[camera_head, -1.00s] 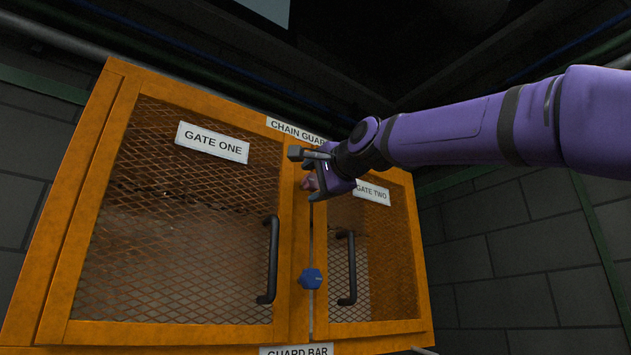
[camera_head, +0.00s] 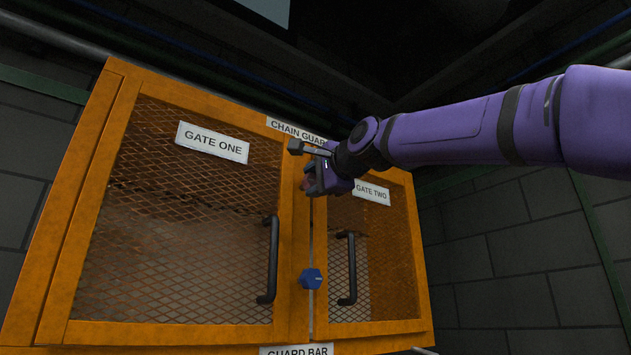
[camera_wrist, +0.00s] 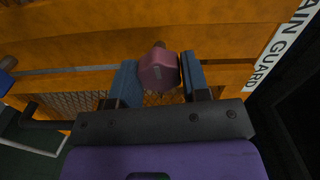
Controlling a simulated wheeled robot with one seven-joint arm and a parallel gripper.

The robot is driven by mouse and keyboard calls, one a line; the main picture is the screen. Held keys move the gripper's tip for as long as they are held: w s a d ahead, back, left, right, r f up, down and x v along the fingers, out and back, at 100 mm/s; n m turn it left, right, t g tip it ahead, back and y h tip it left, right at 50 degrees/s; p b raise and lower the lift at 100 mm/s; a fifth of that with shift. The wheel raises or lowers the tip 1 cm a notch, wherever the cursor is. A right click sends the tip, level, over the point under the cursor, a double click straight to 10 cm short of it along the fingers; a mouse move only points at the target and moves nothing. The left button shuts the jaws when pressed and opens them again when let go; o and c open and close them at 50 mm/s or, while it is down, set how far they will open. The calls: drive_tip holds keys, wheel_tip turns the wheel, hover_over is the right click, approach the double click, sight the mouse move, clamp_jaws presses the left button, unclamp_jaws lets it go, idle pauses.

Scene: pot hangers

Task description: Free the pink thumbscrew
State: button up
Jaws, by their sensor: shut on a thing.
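The pink thumbscrew (camera_wrist: 159,70) is a faceted knob on the orange cabinet front, between the two fingers of my gripper (camera_wrist: 158,80) in the wrist view. My gripper is shut on it. In the head view my gripper (camera_head: 316,180) is at the upper part of the strip between the two gates and hides most of the thumbscrew. Whether the screw still sits in its hole cannot be told. A blue thumbscrew (camera_head: 311,278) sits lower on the same strip and shows at the left edge of the wrist view (camera_wrist: 6,70).
The orange cabinet (camera_head: 68,215) has two mesh doors, labelled GATE ONE (camera_head: 212,142) and GATE TWO (camera_head: 373,192). Black handles (camera_head: 271,260) (camera_head: 347,268) stick out on both sides of the blue thumbscrew. Brick walls (camera_head: 500,240) flank the cabinet.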

sight(315, 180)
drive_tip(key=n, duration=0.3)
drive_tip(key=shift+n, duration=0.3)
drive_tip(key=n, duration=0.7)
drive_tip(key=shift+n, duration=0.3)
drive_tip(key=n, duration=0.4)
drive_tip(key=o, duration=1)
drive_tip(key=shift+o, duration=0.2)
drive_tip(key=shift+v, duration=2.5)
